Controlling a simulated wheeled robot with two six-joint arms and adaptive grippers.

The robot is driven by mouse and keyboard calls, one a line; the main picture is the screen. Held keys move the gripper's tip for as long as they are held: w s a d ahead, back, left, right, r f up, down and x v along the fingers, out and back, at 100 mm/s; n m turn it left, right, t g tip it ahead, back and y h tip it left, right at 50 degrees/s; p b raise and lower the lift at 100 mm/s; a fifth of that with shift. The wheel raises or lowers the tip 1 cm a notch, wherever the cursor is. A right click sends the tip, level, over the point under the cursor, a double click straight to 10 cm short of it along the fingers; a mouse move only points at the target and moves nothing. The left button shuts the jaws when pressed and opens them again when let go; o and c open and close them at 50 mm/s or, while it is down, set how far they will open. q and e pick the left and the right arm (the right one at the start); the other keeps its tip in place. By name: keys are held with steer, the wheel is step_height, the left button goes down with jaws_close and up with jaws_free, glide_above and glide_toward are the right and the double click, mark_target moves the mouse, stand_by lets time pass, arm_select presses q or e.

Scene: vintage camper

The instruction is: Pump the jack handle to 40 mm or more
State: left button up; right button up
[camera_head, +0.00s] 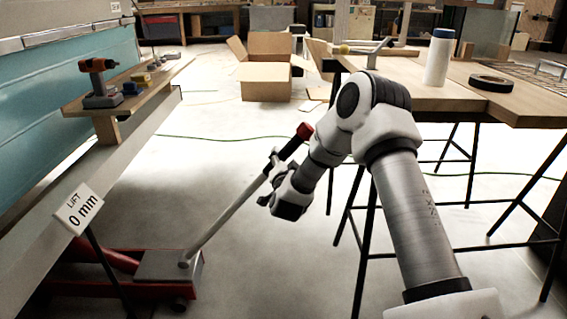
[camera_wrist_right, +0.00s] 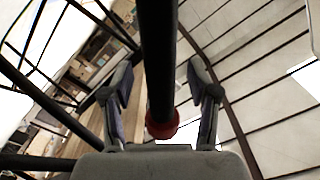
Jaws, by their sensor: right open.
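The floor jack (camera_head: 155,266), red with a grey top, sits at the lower left under the camper's side. A sign (camera_head: 78,209) reads "LIFT 0 mm". My right gripper (camera_head: 268,181) is at the upper part of the handle, below the red grip. In the right wrist view the handle (camera_wrist_right: 158,50) runs between the two spread fingers (camera_wrist_right: 160,78), with a visible gap on each side; its red end (camera_wrist_right: 162,128) shows near the palm. My left gripper is out of view.
A wooden table (camera_head: 430,95) with a white bottle (camera_head: 438,58) and a black ring (camera_head: 491,83) stands at the right, its thin black legs close to my right arm. A shelf (camera_head: 130,88) with a drill (camera_head: 98,78) is at the left. Open cardboard boxes (camera_head: 266,82) stand behind.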

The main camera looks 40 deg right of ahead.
steer(key=shift+x, duration=1.15)
steer(key=shift+c, duration=0.4)
jaws_close()
steer(key=shift+w+a+r, duration=0.15)
steer(key=shift+a+r, duration=0.15)
steer(key=shift+r, duration=0.1)
steer(key=w+a+r+n+p, duration=0.3)
steer(key=w+a+r+p, duration=0.3)
steer(key=w+a, duration=0.2)
steer(key=w+a+r+n+p, duration=0.3)
steer(key=w+a+r+p, duration=0.3)
steer(key=w+a, duration=0.3)
steer(key=a+p, duration=0.1)
steer(key=a, duration=0.2)
steer(key=shift+w+a+r, duration=0.2)
steer(key=shift+a+r, duration=0.05)
steer(key=shift+a, duration=0.15)
